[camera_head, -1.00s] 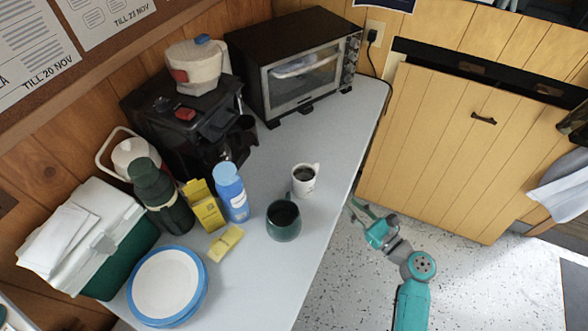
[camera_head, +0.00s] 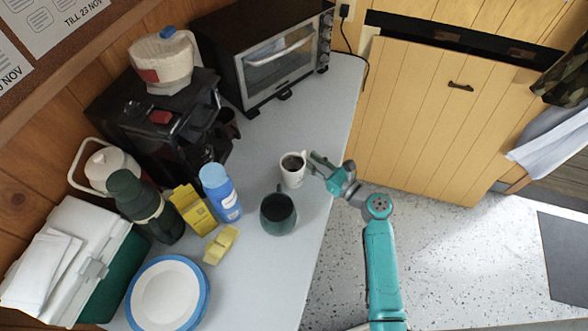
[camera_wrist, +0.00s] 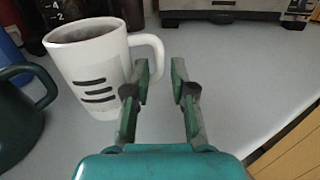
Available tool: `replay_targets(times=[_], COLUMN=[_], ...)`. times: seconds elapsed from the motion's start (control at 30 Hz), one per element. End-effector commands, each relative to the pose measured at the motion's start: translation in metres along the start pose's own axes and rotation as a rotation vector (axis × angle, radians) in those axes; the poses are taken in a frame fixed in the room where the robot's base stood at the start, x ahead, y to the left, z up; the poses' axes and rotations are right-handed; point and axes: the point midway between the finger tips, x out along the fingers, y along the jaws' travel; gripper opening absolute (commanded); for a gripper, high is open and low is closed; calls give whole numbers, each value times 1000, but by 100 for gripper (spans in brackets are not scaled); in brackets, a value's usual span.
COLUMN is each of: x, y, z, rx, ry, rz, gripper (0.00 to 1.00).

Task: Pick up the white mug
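The white mug (camera_head: 292,172) stands upright on the grey counter, with dark contents inside. In the wrist view the white mug (camera_wrist: 92,75) shows dark stripes on its side, and its handle points right toward my gripper. In the head view my gripper (camera_head: 318,165) is just right of the mug, over the counter's edge area.
A dark green mug (camera_head: 278,212) stands just in front of the white mug. A blue bottle (camera_head: 222,193), a yellow box (camera_head: 194,208) and a toaster oven (camera_head: 275,65) are near. The counter (camera_head: 312,115) is bare between the mug and the oven.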

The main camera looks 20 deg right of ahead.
Motion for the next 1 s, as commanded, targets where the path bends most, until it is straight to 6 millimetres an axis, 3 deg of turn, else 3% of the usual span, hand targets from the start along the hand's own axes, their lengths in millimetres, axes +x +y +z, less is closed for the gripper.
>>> replay_targets(times=[0.2, 0.53, 0.63, 0.67, 1.0], x=[30, 37, 37, 37, 37], y=[0, 0, 0, 0, 0], z=[0, 0, 0, 0, 1], rx=[0, 0, 0, 0, 0], ry=[0, 0, 0, 0, -1], rz=[2, 1, 0, 0, 0], gripper=[24, 24, 2, 0, 0])
